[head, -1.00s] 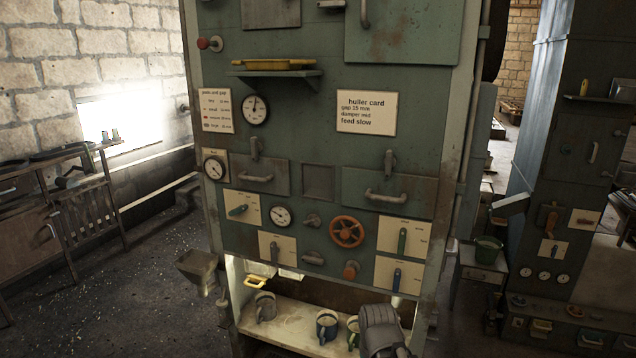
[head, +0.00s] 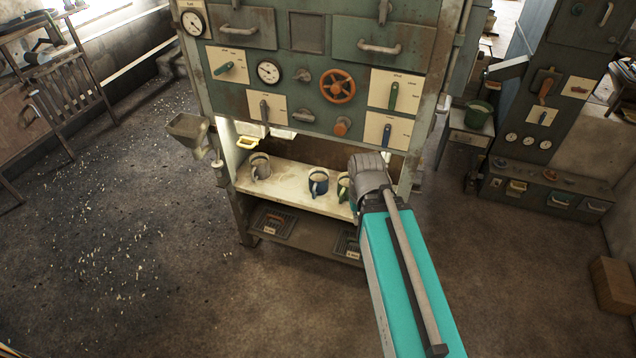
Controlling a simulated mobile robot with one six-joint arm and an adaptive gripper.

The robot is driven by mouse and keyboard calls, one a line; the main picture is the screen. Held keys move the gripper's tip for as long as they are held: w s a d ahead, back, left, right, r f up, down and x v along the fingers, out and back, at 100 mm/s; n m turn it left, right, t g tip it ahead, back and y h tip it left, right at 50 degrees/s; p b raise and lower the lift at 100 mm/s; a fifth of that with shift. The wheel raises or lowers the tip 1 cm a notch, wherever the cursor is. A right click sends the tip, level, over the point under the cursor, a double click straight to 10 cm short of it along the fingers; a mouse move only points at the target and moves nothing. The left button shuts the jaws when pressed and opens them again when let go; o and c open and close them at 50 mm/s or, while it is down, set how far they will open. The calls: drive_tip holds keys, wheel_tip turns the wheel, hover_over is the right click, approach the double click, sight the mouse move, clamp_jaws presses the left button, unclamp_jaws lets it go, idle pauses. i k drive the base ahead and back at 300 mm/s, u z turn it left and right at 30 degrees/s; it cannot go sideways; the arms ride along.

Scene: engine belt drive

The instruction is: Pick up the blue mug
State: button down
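The blue mug (head: 318,182) stands upright on the pale shelf (head: 290,190) under the panel of the green machine, in the middle of a row of mugs. Its handle faces the front. My arm (head: 405,270) reaches in from the lower right, and its grey joint (head: 369,175) shows to the right of the blue mug. No gripper fingers can be made out, so I cannot tell how my gripper stands to the mug.
A grey-beige mug (head: 260,167) stands left of the blue mug. A green mug (head: 343,186) stands close on its right, partly behind my arm. The machine panel with its orange handwheel (head: 337,86) overhangs the shelf. The floor in front is open.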

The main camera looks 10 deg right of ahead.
sight(319, 176)
drive_tip(key=u, duration=1.3)
drive_tip(key=i, duration=0.95)
drive_tip(key=z, duration=0.85)
